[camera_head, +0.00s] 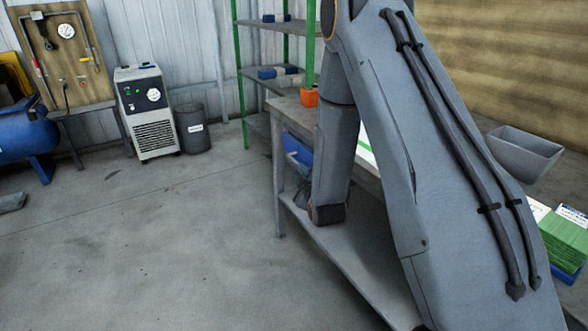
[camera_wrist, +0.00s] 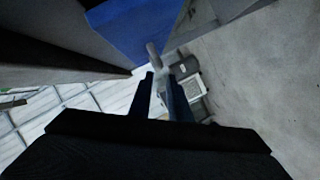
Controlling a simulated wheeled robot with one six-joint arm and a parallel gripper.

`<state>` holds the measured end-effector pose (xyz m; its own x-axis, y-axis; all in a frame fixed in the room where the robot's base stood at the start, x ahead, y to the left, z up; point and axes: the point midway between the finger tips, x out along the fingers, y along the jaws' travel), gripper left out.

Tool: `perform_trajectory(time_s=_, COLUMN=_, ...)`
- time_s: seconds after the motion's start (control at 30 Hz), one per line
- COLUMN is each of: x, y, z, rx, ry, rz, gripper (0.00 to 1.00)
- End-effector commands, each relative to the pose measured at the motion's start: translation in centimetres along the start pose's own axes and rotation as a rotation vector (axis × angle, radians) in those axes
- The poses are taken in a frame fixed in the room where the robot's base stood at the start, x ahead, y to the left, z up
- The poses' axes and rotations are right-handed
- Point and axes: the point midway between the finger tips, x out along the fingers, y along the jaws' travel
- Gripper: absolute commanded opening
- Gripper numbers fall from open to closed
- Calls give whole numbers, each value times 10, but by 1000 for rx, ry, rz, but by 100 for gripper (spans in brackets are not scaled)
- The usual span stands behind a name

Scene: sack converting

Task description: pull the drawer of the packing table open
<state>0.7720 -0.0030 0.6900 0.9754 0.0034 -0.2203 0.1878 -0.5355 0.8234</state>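The packing table (camera_head: 292,112) stands in the middle right of the head view, largely covered by my arm. Its blue drawer (camera_head: 297,150) shows under the table top, left of my arm. How far it stands out is hard to tell. In the wrist view the blue drawer front (camera_wrist: 138,28) fills the top middle. A short grey bar (camera_wrist: 153,52), seemingly the handle, sticks out from it. My gripper (camera_wrist: 160,77) has its two dark fingers apart, with a gap between them. The bar shows just beyond the fingertips; contact cannot be told.
The table has a lower shelf (camera_head: 345,262). An orange pot (camera_head: 309,97) sits on the top's far end. A green rack (camera_head: 243,80) stands behind. A grey bin (camera_head: 523,153) and green-edged stacks (camera_head: 563,240) are at right.

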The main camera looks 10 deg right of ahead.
Motion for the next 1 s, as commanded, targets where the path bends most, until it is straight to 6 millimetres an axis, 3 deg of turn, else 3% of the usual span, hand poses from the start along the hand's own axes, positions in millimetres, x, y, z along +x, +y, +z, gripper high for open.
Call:
perform_trajectory(time_s=0.53, x=68, y=6, z=8, rx=0, ry=-6, rz=10, gripper=17)
perform_trajectory(time_s=0.93, x=77, y=4, z=5, rx=0, ry=-4, rz=7, gripper=17)
perform_trajectory(time_s=1.0, x=77, y=4, z=5, rx=0, ry=-4, rz=7, gripper=7)
